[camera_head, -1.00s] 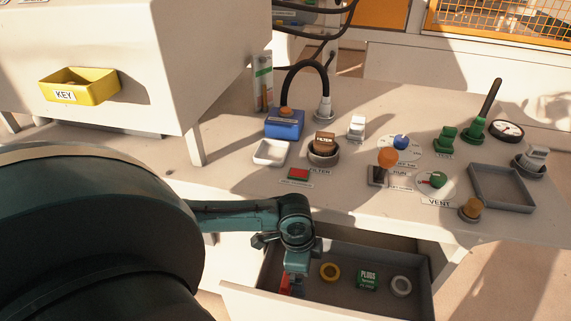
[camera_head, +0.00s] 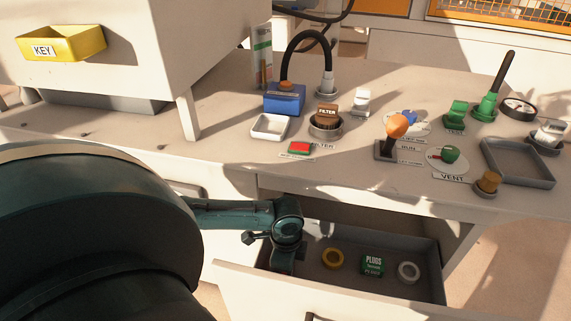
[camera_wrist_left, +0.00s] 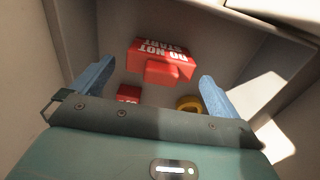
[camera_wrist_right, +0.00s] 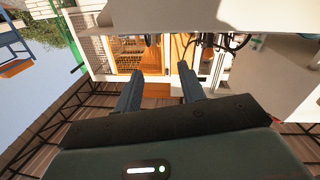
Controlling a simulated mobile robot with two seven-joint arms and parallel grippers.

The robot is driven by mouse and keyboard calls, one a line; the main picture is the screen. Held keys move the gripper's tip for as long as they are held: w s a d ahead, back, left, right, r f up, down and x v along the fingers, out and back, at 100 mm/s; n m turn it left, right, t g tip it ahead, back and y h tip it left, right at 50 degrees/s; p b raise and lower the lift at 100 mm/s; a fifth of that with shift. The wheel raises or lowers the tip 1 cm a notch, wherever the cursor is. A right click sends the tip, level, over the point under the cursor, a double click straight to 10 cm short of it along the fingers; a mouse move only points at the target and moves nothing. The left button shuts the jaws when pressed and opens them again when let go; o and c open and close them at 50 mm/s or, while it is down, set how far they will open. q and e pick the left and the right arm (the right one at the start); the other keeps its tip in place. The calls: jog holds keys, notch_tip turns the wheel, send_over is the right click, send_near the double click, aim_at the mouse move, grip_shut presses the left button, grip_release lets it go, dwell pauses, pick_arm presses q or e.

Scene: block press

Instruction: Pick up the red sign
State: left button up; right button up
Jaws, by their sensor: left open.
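The red sign (camera_wrist_left: 165,55), lettered DO NOT START and upside down in the left wrist view, lies in the open drawer (camera_head: 405,241). A red tab (camera_wrist_left: 161,72) sticks out from it towards my left gripper. My left gripper (camera_wrist_left: 157,80) is open, its two blue fingers apart on either side of the sign's near side, not touching it. In the head view my left gripper (camera_head: 282,262) reaches down into the drawer's left end and hides the sign. My right gripper (camera_wrist_right: 160,72) is open and empty, away from the bench.
A smaller red piece (camera_wrist_left: 128,93) and a yellow ring (camera_wrist_left: 190,103) lie near the left fingers. The drawer also holds a green PLUGS box (camera_head: 372,265) and a grey ring (camera_head: 408,272). The bench top (camera_head: 230,170) with controls overhangs the drawer's back.

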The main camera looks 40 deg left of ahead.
pick_arm(q)
notch_tip(320, 180, down, 3)
jog(key=shift+s+a+r+b, duration=0.1)
jog(key=shift+b, duration=0.3)
pick_arm(e)
jog(key=shift+s+a+n+t+y, duration=0.2)
jog(key=shift+a+n+t+y, duration=0.2)
jog(key=shift+n+y, duration=0.1)
pick_arm(q)
jog(key=shift+c, duration=0.3)
jog(key=c, duration=0.9)
